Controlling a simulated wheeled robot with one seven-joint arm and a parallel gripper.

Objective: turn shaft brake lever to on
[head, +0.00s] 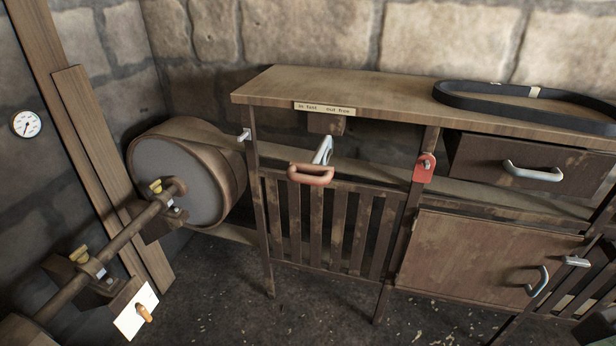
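A small lever with an orange knob (144,313) sits on a white plate (136,309) below the shaft (130,240) at lower left. A red lever (424,168) with a pale pivot is on the bench post, right of centre. No readable label shows which one is the shaft brake lever, and I cannot tell the on or off setting of either. The shaft slopes up towards a large grey-faced drum (178,182). My gripper is not in view.
A wooden bench (390,92) runs along the stone wall, with a black belt (480,100) on top. A copper-coloured handle (310,174) sticks out below a label strip. A drawer (530,165) and a door (480,260) have metal handles. Floor in front is clear.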

